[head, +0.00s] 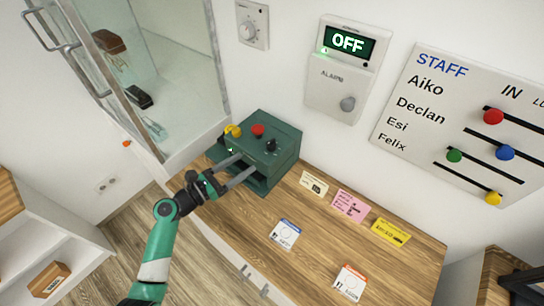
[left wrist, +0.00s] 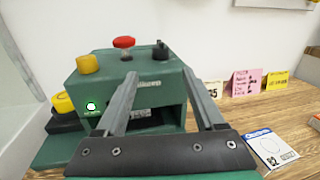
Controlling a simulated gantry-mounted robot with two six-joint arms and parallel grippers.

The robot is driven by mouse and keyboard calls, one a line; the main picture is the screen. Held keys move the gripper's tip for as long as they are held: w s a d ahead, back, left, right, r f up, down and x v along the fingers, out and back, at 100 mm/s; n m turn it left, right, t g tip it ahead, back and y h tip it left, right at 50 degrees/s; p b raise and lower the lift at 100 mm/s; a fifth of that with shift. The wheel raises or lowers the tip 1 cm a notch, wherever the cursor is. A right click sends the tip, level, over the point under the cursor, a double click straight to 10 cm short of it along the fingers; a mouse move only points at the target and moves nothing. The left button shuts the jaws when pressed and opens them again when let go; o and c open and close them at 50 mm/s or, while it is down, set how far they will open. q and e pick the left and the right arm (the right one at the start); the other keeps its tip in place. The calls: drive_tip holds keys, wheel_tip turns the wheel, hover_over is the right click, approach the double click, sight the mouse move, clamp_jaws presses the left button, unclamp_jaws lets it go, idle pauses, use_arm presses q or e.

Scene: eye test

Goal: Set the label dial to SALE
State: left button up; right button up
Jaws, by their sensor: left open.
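A green machine (head: 277,141) stands on the wooden counter against the wall. On its top are a yellow knob (left wrist: 87,64), a red mushroom button (left wrist: 123,42) and a black knob (left wrist: 160,51). A second yellow part (left wrist: 62,103) sits low at its left side, near a small white round light (left wrist: 92,106). I cannot read any SALE mark or tell which knob is the label dial. My left gripper (head: 246,164) is open and empty, its fingers pointing at the machine's front, below the top controls. The fingers hide part of the front lettering in the left wrist view.
An alarm panel (head: 327,89) reading OFF and a wall dial plate (head: 262,15) are above. A staff board (head: 430,140) hangs right. A glass cabinet (head: 185,90) stands left.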

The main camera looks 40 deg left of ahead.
sight(267, 147)
use_arm(q)
drive_tip(key=w+b, duration=0.1)
drive_tip(key=w, duration=0.2)
drive_tip(key=w+d+b, duration=0.1)
drive_tip(key=w, duration=0.3)
drive_tip(key=w+b, duration=0.1)
drive_tip(key=w, duration=0.3)
drive_tip(key=shift+w+d+r+b, duration=0.1)
drive_tip(key=shift+w+d+b, duration=0.1)
drive_tip(key=shift+b, duration=0.15)
drive_tip(key=shift+w+r, duration=0.1)
drive_tip(key=shift+w, duration=0.15)
drive_tip(key=shift+c, duration=0.2)
clamp_jaws()
